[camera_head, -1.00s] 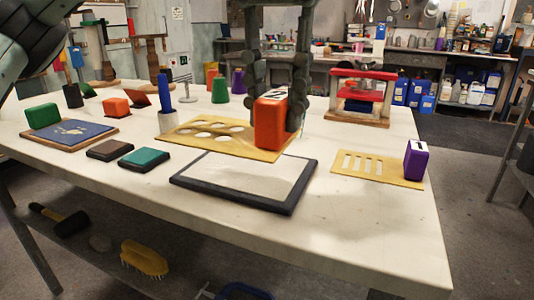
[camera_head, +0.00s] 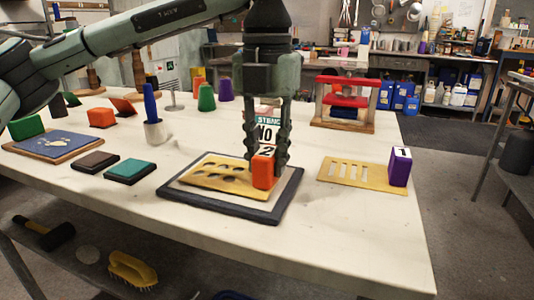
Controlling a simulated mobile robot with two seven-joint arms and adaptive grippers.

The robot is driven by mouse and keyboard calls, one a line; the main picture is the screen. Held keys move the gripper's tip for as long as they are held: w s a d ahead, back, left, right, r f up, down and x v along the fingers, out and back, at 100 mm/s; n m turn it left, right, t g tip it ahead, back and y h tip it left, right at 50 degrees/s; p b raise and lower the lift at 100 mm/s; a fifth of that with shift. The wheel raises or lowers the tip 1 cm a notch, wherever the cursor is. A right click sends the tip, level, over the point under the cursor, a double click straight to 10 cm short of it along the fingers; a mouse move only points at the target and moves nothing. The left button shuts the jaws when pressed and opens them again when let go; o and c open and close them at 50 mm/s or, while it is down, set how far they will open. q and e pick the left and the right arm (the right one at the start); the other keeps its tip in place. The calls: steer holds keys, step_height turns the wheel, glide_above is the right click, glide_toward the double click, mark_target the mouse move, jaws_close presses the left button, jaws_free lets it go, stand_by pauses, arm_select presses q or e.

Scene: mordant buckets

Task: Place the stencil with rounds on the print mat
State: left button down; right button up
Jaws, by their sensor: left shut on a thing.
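The stencil with rounds (camera_head: 235,194) is a tan sheet with several oval holes and an orange block (camera_head: 263,172) at its right end. It is over the print mat (camera_head: 273,213), a pale panel with a dark border near the table's front. The sheet lies inside the border in the picture; I cannot tell if it touches the mat. My left gripper (camera_head: 266,163) points down and is shut on the orange block. The gripper hides the mat's back right part. My right gripper is not in view.
A second tan stencil with slots (camera_head: 345,176) and a purple block (camera_head: 399,167) lies to the right. A red press (camera_head: 345,103) stands behind. The table's front right is clear.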

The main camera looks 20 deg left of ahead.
arm_select(q)
steer(key=shift+f, duration=0.15)
steer(key=c, duration=1.4)
jaws_free()
steer(key=shift+o, duration=0.7)
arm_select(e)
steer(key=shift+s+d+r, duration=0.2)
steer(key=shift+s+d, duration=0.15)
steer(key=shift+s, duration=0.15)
arm_select(q)
steer(key=shift+r, duration=0.25)
step_height(320, 180, up, 10)
steer(key=shift+f+p, duration=0.15)
steer(key=shift+p, duration=0.15)
steer(key=shift+r, duration=1.05)
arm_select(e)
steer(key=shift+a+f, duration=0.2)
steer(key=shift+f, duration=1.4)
